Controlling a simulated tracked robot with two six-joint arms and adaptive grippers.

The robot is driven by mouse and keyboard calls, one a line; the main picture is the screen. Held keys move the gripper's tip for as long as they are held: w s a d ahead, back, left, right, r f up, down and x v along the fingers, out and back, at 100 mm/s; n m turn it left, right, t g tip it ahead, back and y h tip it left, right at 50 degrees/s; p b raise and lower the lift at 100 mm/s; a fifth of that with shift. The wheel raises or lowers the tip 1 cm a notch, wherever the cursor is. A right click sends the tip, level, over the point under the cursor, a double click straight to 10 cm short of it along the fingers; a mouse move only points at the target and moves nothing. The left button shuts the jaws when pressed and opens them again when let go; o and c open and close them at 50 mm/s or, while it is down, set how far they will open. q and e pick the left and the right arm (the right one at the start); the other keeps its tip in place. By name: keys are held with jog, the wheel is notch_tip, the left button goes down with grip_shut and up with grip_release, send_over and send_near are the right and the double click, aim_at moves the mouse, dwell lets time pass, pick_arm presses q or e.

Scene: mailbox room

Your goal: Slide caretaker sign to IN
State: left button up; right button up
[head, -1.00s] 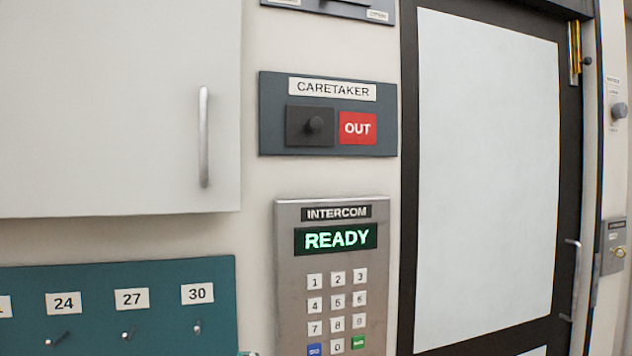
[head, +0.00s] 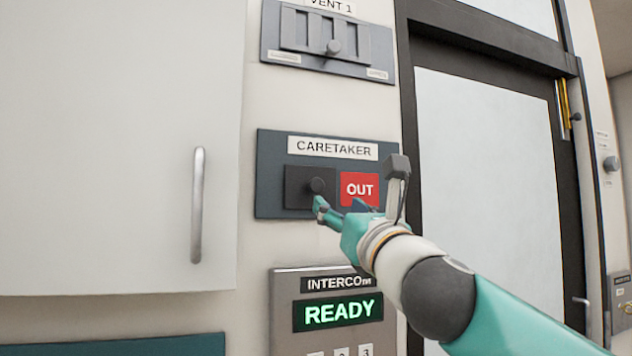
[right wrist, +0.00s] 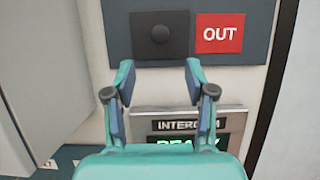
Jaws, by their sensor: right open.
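The caretaker sign (head: 268,172) is a dark blue-grey plate on the wall with a CARETAKER label. Its black slider (head: 298,187) with a round knob (head: 318,185) covers the left half of the window, and the red OUT field (head: 359,188) shows at the right. My right gripper (head: 325,210) is just below the knob in the head view. In the right wrist view the open right gripper (right wrist: 158,72) has its two fingers apart, below the slider (right wrist: 146,50) and its knob (right wrist: 159,35), with nothing between them. My left gripper is not in view.
The intercom panel (head: 283,320) reading READY is below the sign. The VENT 1 panel (head: 272,40) is above it. A pale cabinet door (head: 110,150) with a vertical handle (head: 198,205) is at the left. A dark-framed door (head: 490,170) is at the right.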

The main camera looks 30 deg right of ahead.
aim_at(318, 188)
jog(key=p+x, duration=0.4)
jog(key=x, duration=0.6)
jog(key=shift+w+p, duration=0.4)
grip_shut()
